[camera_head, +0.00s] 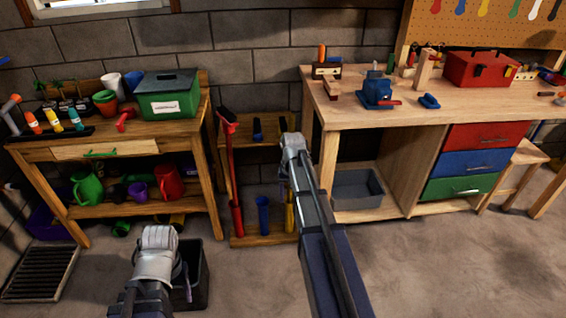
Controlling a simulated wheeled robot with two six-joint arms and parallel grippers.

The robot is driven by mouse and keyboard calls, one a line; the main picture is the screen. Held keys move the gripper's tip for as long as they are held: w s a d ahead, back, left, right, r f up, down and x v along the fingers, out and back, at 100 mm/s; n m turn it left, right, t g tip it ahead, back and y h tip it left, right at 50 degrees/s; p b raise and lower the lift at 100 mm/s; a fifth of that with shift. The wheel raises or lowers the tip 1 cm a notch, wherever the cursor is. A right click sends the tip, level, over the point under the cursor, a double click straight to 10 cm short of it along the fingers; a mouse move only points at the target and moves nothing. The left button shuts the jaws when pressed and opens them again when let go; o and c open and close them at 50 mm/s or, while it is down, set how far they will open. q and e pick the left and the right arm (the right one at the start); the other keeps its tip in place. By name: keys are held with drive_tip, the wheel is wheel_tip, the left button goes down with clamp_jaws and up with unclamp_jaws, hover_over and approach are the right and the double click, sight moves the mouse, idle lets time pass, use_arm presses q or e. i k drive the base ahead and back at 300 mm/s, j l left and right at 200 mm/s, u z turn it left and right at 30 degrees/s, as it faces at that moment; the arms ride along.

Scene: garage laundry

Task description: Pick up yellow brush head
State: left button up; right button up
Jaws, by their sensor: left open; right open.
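A narrow yellow piece (289,218) stands low in a wooden rack (262,240) between the two benches. I cannot tell whether it is a brush head, and my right arm partly covers that side of the rack. A blue piece (263,215) and a red piece (237,218) stand beside it. My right gripper (292,142) is open in front of the rack's top shelf, with nothing seen in it. My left gripper (158,238) is open in front of the left bench, apart from the rack, also with nothing seen in it.
The left bench (130,148) holds a green box (168,105), pots and bottles. A dark bin (198,270) stands beside my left gripper. The right workbench (390,115) holds tools, with colored drawers below. A floor grate (40,272) lies at left. Floor at right front is clear.

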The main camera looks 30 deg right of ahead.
sight(282, 125)
drive_tip(key=i+l, duration=0.3)
drive_tip(key=i+l+u, duration=0.15)
drive_tip(key=i+l, duration=0.4)
drive_tip(key=l, duration=0.25)
drive_tip(key=i+l+u, duration=0.15)
drive_tip(key=i+l, duration=0.4)
drive_tip(key=l, duration=0.25)
drive_tip(key=u, duration=0.05)
